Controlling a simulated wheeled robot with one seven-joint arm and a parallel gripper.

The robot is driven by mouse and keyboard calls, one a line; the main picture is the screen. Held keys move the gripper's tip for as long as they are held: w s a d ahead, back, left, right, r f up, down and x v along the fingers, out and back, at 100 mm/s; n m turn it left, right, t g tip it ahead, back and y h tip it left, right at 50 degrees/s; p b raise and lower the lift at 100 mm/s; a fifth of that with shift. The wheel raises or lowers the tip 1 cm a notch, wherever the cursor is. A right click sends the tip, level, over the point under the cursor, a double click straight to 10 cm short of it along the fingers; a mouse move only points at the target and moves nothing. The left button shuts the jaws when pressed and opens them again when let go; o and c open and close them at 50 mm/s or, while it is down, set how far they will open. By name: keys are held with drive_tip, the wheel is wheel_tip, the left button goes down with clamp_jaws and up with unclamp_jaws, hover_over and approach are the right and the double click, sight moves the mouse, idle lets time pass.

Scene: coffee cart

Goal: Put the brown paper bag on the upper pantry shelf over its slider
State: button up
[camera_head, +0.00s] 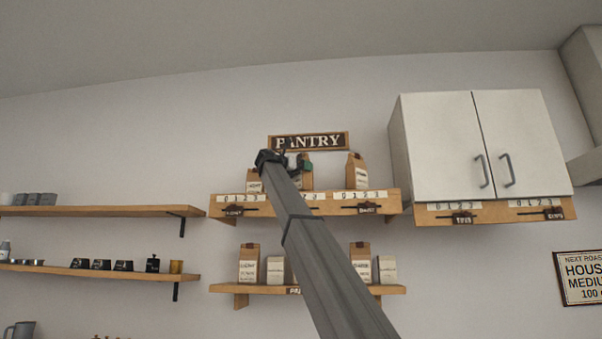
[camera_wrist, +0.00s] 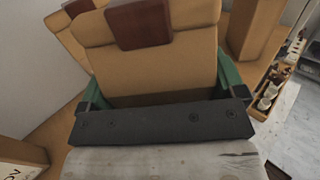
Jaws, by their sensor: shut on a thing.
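The upper pantry shelf (camera_head: 330,208) is a wooden board under the PANTRY sign, with number strips and dark sliders on its front edge, among them a right slider (camera_head: 367,208). My gripper (camera_head: 285,163) is at this shelf, in front of the wall below the sign. In the wrist view my gripper (camera_wrist: 165,90) has its green fingers shut on the brown paper bag (camera_wrist: 160,72), which has a dark red-brown patch at its top. The bag shows partly behind my arm in the head view (camera_head: 306,173). My arm hides the middle slider, and whether the bag's base touches the shelf cannot be told.
Other brown bags stand on the upper shelf at left (camera_head: 253,187) and right (camera_head: 357,172); in the wrist view one is close at right (camera_wrist: 254,30). A lower shelf (camera_head: 230,288) holds more bags. A white cabinet (camera_head: 440,140) hangs at right.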

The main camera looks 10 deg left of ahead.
drive_tip(key=shift+f, duration=0.35)
drive_tip(key=shift+f, duration=0.15)
drive_tip(key=o, duration=0.8)
drive_tip(key=shift+s+a, duration=0.15)
drive_tip(key=shift+s, duration=0.05)
drive_tip(key=v, duration=1.1)
drive_tip(key=shift+s+a, duration=0.2)
drive_tip(key=shift+s, duration=0.05)
